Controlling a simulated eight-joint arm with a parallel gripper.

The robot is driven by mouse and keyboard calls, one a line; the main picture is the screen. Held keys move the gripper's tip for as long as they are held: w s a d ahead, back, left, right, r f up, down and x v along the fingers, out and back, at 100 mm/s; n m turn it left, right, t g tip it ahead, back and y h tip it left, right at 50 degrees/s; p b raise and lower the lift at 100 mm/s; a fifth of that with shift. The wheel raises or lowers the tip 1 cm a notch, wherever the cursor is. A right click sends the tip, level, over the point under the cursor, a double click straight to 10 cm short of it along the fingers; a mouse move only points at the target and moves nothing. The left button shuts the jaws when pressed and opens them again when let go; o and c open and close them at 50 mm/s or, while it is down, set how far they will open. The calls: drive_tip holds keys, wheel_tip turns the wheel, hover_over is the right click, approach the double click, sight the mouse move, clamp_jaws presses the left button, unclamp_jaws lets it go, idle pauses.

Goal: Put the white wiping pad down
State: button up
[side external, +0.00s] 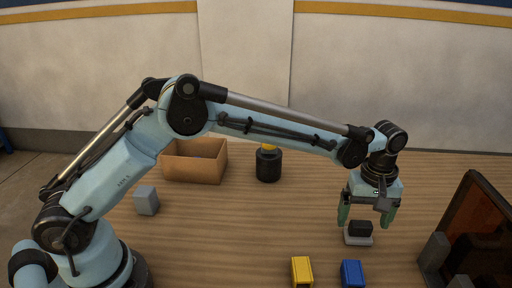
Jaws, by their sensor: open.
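The white wiping pad (358,240) lies on the wooden table at the right, with a black block-like grip (361,228) on its top. My gripper (365,221) points down right over the pad, with its green fingers apart. One finger is to the left of the black grip and the other to its right. The pad appears to rest flat on the table. I cannot tell whether either finger touches the grip.
A yellow block (302,271) and a blue block (352,273) are in front. A cardboard box (194,162), a black container (268,166) and a grey cube (146,201) stand further left. The table's middle is clear.

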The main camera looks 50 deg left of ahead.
sight(362, 223)
drive_tip(key=s+a+r+m+t, duration=0.2)
drive_tip(key=a+r, duration=0.4)
drive_tip(key=r, duration=0.7)
drive_tip(key=s+a+f+m+t, duration=0.1)
drive_tip(key=s+a+m+t, duration=0.1)
drive_tip(key=s+a, duration=0.5)
drive_tip(key=s+a+f+m+t, duration=0.2)
drive_tip(key=s+a+m, duration=0.3)
drive_tip(key=s+a, duration=0.3)
drive_tip(key=shift+s+a+f+t, duration=0.3)
drive_tip(key=shift+s+t, duration=0.3)
drive_tip(key=shift+s, duration=0.65)
